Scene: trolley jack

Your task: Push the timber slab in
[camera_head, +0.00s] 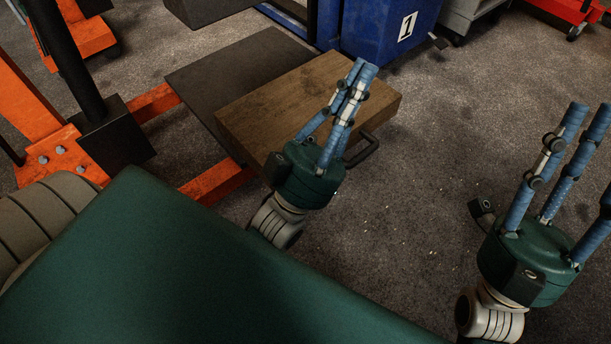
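The timber slab (277,107) is a thick brown wooden block. It lies partly on a flat dark plate (225,62) and sticks out past the plate's right side. A dark handle (367,149) shows at its near right end. My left gripper (361,72) is in front of the slab in the picture, with its blue fingers straight, pointing up and empty. It hides part of the slab, and I cannot tell whether it touches it. My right gripper (590,125) is at the right edge, away from the slab, fingers spread and empty.
Orange metal beams (153,102) run under and beside the plate, with a black post and block (113,137) at left. A blue cabinet (378,28) marked 1 stands behind the slab. Grey floor (440,140) is clear to the right.

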